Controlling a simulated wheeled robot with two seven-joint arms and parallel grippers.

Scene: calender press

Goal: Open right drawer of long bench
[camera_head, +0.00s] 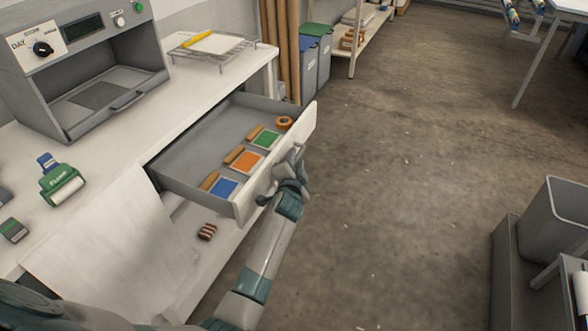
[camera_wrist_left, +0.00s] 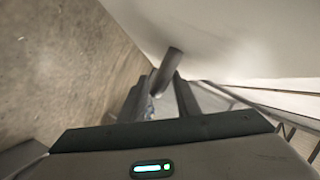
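The long bench (camera_head: 222,66) stands along the wall at left with a white top. Its right drawer (camera_head: 290,160) is pulled well out, with a white front and a grey inside. Inside lie blue, orange and green pads, several wooden blocks and an orange ring. My left gripper (camera_head: 280,182) is at the outer face of the drawer front. In the left wrist view, its two dark fingers (camera_wrist_left: 158,92) are shut around the grey bar handle (camera_wrist_left: 171,60), and the pale drawer front (camera_wrist_left: 215,40) is close beside it. My right gripper is out of view.
A grey press (camera_head: 90,75) and a wire rack (camera_head: 215,50) stand on the bench, with a green tape holder (camera_head: 62,184) nearer. Open concrete floor (camera_head: 420,150) lies right of the drawer. A grey bin (camera_head: 555,220) stands at right.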

